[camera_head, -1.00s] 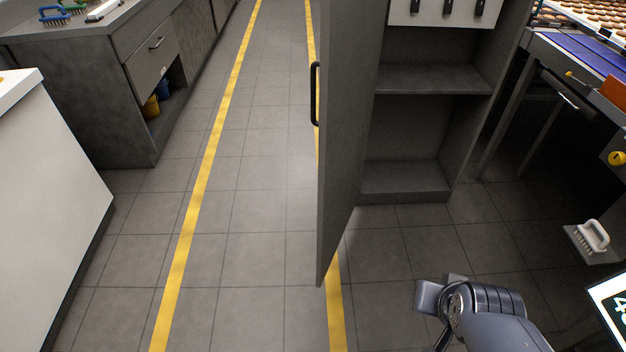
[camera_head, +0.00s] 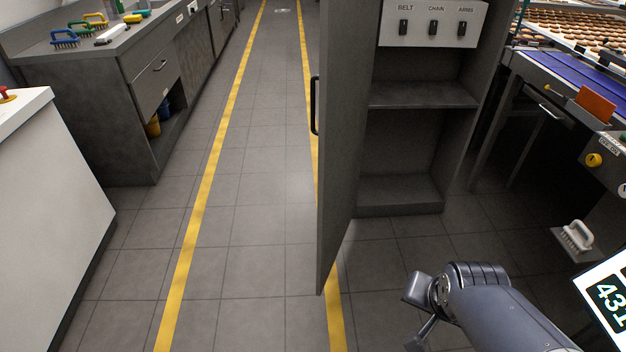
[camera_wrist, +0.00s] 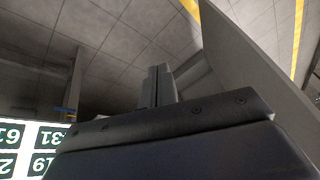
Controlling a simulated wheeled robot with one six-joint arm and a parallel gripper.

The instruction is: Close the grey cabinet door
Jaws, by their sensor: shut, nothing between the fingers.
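The grey cabinet door (camera_head: 345,130) stands wide open, swung out toward me on the left side of the cabinet (camera_head: 425,140). Its black bar handle (camera_head: 314,106) is on the door's left face. In the wrist view the door (camera_wrist: 255,75) rises at the right as a large grey panel. My gripper (camera_wrist: 158,84) shows in the wrist view with its fingers together and empty, to the left of the door and apart from it. In the head view my arm is at the lower right, right of the door; the fingertips cannot be made out there.
Inside the cabinet is a switch panel (camera_head: 436,24) above bare shelves. A conveyor (camera_head: 575,55) with biscuits stands at the right, a white brush (camera_head: 577,236) on a ledge below. A white counter (camera_head: 50,190) is at the left. The floor between is clear.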

